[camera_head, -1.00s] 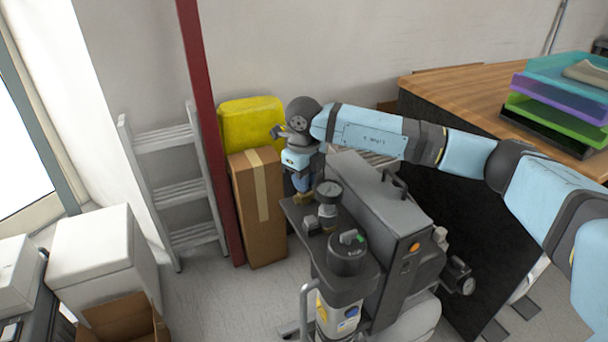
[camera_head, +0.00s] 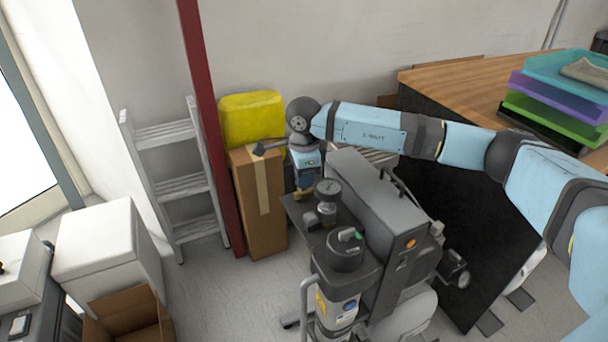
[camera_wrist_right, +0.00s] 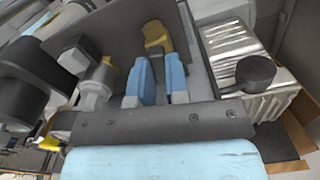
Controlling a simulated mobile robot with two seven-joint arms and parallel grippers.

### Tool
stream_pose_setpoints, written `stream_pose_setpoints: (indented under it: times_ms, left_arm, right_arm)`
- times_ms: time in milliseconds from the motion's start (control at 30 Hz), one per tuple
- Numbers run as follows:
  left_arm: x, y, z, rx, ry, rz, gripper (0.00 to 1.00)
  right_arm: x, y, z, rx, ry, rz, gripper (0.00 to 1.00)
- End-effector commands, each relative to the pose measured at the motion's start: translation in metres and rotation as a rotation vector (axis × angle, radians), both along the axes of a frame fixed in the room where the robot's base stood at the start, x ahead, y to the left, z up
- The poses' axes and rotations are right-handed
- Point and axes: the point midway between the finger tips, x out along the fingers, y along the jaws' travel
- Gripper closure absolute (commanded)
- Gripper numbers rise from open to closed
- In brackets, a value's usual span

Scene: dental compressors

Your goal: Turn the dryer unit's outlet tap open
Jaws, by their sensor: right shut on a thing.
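The dryer unit looks to be the grey machine (camera_head: 365,195) in the middle of the head view. It has a round gauge (camera_head: 327,187) and a black round top with a green mark (camera_head: 346,248). My right gripper (camera_head: 304,187) points down at the machine's far left corner. Its blue fingers (camera_wrist_right: 158,82) are shut on the outlet tap, beside a brass-coloured part (camera_wrist_right: 157,37) that shows just past the fingertips in the right wrist view. The tap's handle is mostly hidden between the fingers, so its angle cannot be told. My left gripper is out of view.
A cardboard box (camera_head: 259,210) and a yellow container (camera_head: 251,121) stand close behind my right gripper. A red post (camera_head: 211,130) and a ladder (camera_head: 176,187) are to the left. A wooden-topped desk (camera_head: 460,84) with trays is at right.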

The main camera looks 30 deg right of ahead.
Motion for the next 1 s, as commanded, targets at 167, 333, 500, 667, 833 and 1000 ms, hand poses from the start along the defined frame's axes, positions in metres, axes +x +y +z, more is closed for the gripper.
stream_pose_setpoints:
  times_ms: [167,333,500,667,833,1000]
  left_arm:
    - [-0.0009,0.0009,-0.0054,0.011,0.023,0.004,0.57]
    - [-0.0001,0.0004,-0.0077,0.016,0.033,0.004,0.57]
    - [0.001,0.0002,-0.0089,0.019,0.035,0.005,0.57]
    - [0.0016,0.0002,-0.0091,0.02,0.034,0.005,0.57]
    - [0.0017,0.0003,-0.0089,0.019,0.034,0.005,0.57]
    - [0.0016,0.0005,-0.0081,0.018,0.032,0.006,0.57]
  right_arm:
    - [0.0004,0.0001,0.0011,0.002,-0.001,0.104,1.0]
    - [0.0003,0.0001,0.0009,0.001,-0.001,0.168,1.0]
    - [0.0004,0.0002,0.0008,0.001,-0.001,0.201,1.0]
    - [0.0004,0.0002,0.0007,0.001,-0.001,0.211,1.0]
    - [0.0003,0.0002,0.0007,0.001,-0.001,0.212,1.0]
    - [0.0003,0.0003,0.0007,0.001,-0.001,0.212,0.76]
